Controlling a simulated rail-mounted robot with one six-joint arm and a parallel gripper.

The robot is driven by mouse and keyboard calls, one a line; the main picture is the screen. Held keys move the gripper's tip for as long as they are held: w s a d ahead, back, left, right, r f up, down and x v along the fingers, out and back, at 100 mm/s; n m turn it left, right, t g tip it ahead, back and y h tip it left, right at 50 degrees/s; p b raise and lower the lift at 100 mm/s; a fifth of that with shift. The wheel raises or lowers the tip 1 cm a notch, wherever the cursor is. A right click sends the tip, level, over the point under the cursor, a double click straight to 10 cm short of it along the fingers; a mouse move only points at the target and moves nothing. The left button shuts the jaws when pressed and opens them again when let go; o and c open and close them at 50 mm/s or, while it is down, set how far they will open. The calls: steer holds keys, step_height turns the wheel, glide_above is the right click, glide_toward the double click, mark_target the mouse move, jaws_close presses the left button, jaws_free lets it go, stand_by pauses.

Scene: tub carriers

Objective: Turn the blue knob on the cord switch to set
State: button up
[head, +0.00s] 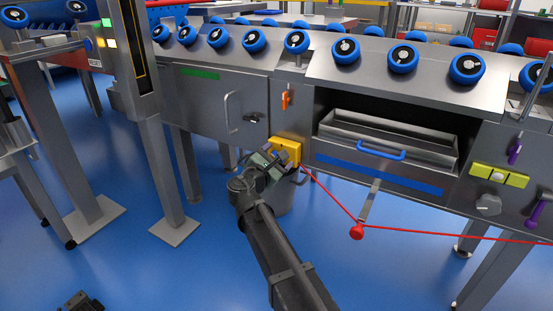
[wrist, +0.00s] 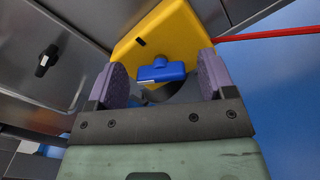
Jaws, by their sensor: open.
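The cord switch is a yellow box (head: 286,149) on the grey panel in the head view, with a red cord (head: 329,195) leaving its right side. The yellow box (wrist: 172,40) also fills the top middle of the wrist view. The blue knob (wrist: 162,70) sits on its face and shows between my two purple finger pads. A small dark mark is on the box at the knob's upper left. My gripper (wrist: 160,85) is open with one finger on each side of the knob; I cannot tell whether either touches it.
A cabinet door with a handle (head: 229,113) and black latch (head: 254,118) is left of the switch. An orange lever (head: 286,100) is above. An open drawer (head: 390,138) with a blue handle is to the right. The red cord runs to a red ball (head: 357,231).

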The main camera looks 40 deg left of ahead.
steer(key=c, duration=0.9)
steer(key=shift+m, duration=0.4)
steer(key=m, duration=1.1)
steer(key=shift+d+f, duration=0.1)
steer(key=shift+f, duration=0.05)
steer(key=o, duration=0.9)
steer(key=shift+s, duration=0.1)
